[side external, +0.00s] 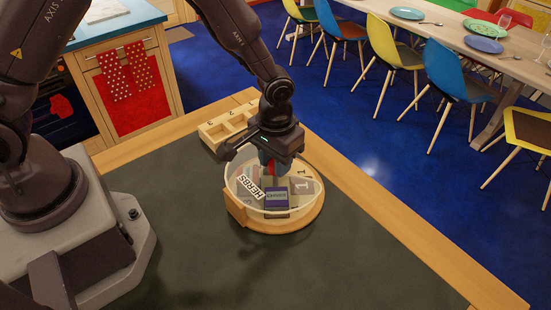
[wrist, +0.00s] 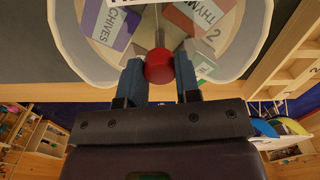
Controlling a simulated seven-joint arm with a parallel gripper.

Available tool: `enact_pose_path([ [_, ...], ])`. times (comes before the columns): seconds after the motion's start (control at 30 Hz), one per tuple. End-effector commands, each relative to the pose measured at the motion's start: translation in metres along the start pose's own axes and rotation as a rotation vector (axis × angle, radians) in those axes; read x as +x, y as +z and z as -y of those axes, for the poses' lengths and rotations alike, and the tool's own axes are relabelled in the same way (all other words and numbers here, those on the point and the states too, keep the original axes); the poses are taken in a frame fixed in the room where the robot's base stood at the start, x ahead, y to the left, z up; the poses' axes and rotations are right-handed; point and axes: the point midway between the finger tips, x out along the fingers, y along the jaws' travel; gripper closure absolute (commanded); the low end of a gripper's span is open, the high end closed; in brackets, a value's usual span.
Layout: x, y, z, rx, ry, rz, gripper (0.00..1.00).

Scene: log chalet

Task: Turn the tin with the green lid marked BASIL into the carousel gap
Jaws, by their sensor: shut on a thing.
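The carousel (side external: 279,224) is a round wooden base with a clear rim, on the dark worktop, with a HERBS label (side external: 249,186) on it. My gripper (side external: 267,163) is over its centre, and in the wrist view it is shut on a red knob (wrist: 159,66). I cannot make out BASIL anywhere.
A wooden rack (side external: 225,128) with numbered compartments stands just behind the carousel, close to my gripper. The dark worktop (side external: 330,260) is clear in front and to the right, with a wooden edge. Chairs and a dining table stand farther off.

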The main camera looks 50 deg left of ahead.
Motion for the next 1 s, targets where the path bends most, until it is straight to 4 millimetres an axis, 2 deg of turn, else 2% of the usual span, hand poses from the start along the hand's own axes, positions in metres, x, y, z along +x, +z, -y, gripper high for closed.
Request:
enact_pose_path([
  [0.6, -0.0011, -0.0010, -0.0006, 0.575, 0.001, -0.003, 0.93],
  [1.0, -0.0013, -0.0013, -0.0006, 0.830, 0.001, -0.005, 0.93],
])
